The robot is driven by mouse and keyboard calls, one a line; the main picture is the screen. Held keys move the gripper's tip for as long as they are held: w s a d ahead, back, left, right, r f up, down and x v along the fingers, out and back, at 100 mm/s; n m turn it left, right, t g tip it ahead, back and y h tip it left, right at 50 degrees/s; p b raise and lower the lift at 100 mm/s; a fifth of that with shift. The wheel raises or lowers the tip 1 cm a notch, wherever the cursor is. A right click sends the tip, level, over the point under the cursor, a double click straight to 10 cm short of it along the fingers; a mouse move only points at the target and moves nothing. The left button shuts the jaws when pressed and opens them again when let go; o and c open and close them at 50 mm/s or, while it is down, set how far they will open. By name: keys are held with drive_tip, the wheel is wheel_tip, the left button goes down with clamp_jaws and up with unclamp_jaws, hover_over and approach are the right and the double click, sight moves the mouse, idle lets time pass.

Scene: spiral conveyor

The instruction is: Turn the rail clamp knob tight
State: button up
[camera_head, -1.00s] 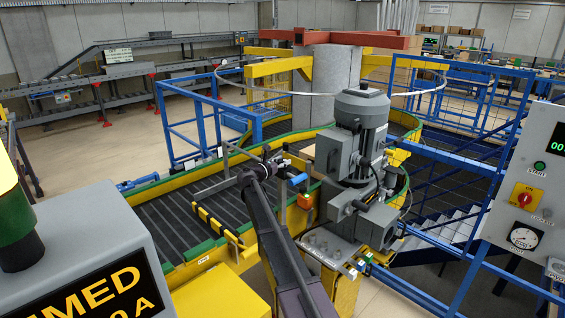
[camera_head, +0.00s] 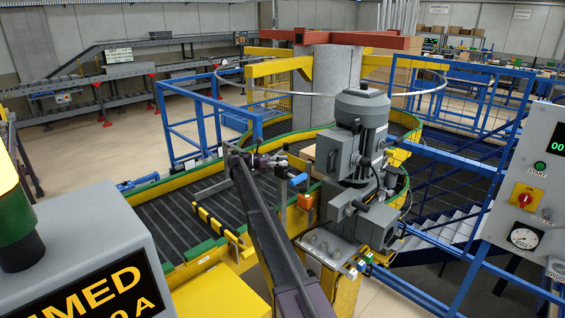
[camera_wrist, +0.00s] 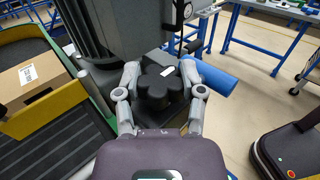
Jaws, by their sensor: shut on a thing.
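The clamp knob (camera_wrist: 153,92) is dark and lobed with a small white mark. It shows in the wrist view between the fingers of my gripper (camera_wrist: 160,85), which is shut on it. The knob sits against a dark grey clamp body (camera_wrist: 170,62) with a grey post behind. In the head view my gripper (camera_head: 283,162) reaches over the yellow-edged conveyor, beside a blue-ended part (camera_head: 298,180). The knob is too small and covered to make out there.
A cardboard box (camera_wrist: 30,77) lies on the conveyor at the left of the wrist view. A grey motor unit (camera_head: 362,125) stands right of my arm. Blue railings (camera_head: 455,195) and a control panel (camera_head: 530,190) are at the right. A blue cylinder (camera_wrist: 215,78) lies beyond the knob.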

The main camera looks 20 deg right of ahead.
drive_tip(key=shift+m+g+y, duration=0.3)
drive_tip(key=shift+m+g, duration=0.3)
drive_tip(key=shift+g, duration=0.3)
drive_tip(key=o, duration=1.2)
drive_tip(key=shift+d, duration=0.1)
drive_tip(key=shift+c, duration=0.2)
drive_tip(key=shift+s+n+t, duration=0.1)
drive_tip(key=shift+n+t, duration=0.3)
drive_tip(key=shift+t, duration=0.2)
drive_tip(key=shift+s+n+t+h, duration=0.1)
drive_tip(key=shift+n+t+h, duration=0.5)
drive_tip(key=shift+n+t, duration=0.65)
drive_tip(key=shift+n+t+y, duration=0.15)
drive_tip(key=shift+n+t, duration=1.1)
drive_tip(key=shift+t, duration=1)
drive_tip(key=shift+n+t+y, duration=0.15)
drive_tip(key=shift+n+t, duration=1.05)
drive_tip(key=shift+t, duration=1)
drive_tip(key=shift+n+t+y, duration=1.45)
drive_tip(key=shift+n+t, duration=0.2)
drive_tip(key=shift+t, duration=0.45)
drive_tip(key=shift+n+t+y, duration=1.45)
drive_tip(key=shift+n+t, duration=0.2)
drive_tip(key=shift+t, duration=0.45)
